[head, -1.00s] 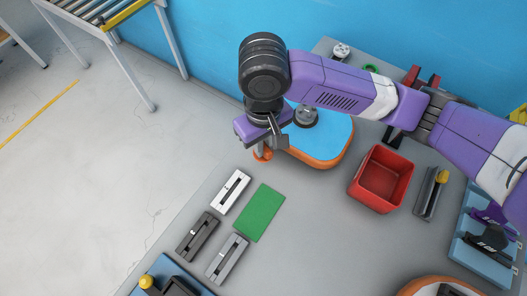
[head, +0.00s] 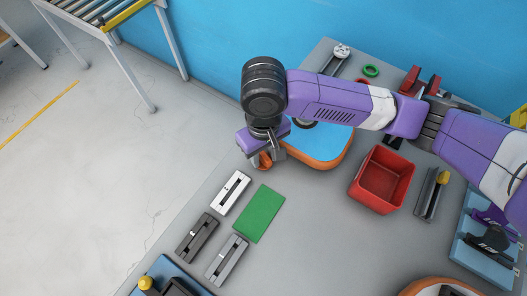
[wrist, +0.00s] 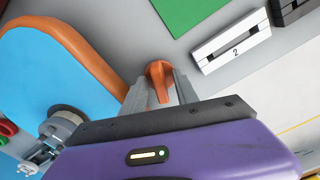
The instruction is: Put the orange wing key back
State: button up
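The orange wing key (head: 264,160) is at the tips of my gripper (head: 266,157), left of the blue-topped board (head: 320,145) with the orange side. In the wrist view the key (wrist: 160,74) sits between the two grey fingers (wrist: 161,92), which look closed on it. Its lower part is hidden between the fingers. The board (wrist: 55,75) lies to the left there, with a grey round valve fitting (wrist: 65,122) on top. I cannot tell how high the key is above the table.
A white slotted block (head: 231,192), a dark one (head: 198,237) and a grey one (head: 227,259) lie around a green mat (head: 259,214). A red bin (head: 382,179) and a yellow-knobbed tool in a grey holder (head: 427,195) stand to the right. The table's left edge is close.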

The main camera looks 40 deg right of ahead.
aim_at(264, 154)
notch_tip(264, 154, up, 12)
jog(key=p, duration=0.1)
jog(key=shift+r, duration=0.15)
dwell(0.5)
dwell(0.5)
